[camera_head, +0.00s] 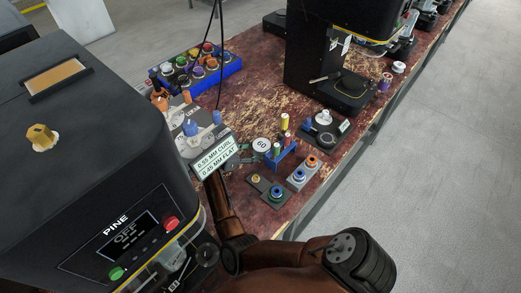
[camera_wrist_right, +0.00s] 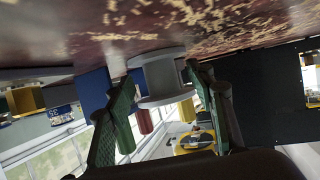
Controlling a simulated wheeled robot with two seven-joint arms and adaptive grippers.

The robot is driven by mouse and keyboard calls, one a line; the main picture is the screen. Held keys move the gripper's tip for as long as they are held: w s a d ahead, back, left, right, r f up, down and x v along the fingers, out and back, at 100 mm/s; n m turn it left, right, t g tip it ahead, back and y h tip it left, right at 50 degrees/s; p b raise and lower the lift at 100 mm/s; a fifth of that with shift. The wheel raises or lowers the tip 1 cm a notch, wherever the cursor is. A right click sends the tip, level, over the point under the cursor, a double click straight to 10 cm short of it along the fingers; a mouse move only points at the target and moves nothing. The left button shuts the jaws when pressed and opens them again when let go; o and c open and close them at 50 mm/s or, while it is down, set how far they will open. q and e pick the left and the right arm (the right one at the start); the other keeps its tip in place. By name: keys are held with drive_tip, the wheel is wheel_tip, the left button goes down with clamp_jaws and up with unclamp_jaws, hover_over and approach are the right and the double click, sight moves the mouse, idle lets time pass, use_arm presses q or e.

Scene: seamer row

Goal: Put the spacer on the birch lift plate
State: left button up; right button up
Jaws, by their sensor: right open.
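The spacer (camera_head: 261,145) is a pale spool with a round white top marked 60, standing on the worn red-brown bench. In the right wrist view the spacer (camera_wrist_right: 160,78) sits between the two green fingers. My right gripper (camera_head: 256,153) is open around it, partly hidden behind a sign; its fingers also show in the wrist view (camera_wrist_right: 161,84). I cannot tell whether they touch it. A black machine (camera_head: 305,65) at the back has a low dark plate (camera_head: 351,87), possibly the birch lift plate; I read no name there. My left gripper is not in view.
A sign (camera_head: 215,158) stands in front of my right gripper. A blue rack (camera_head: 281,158) with coloured pins and a grey tray (camera_head: 302,175) with rings stand close by. A dark base (camera_head: 326,128) with a white knob lies before the black machine. The PINE machine (camera_head: 95,180) fills the left.

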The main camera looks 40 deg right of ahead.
drive_tip(key=shift+x, duration=0.85)
drive_tip(key=shift+w, duration=0.1)
clamp_jaws()
drive_tip(key=shift+r, duration=0.1)
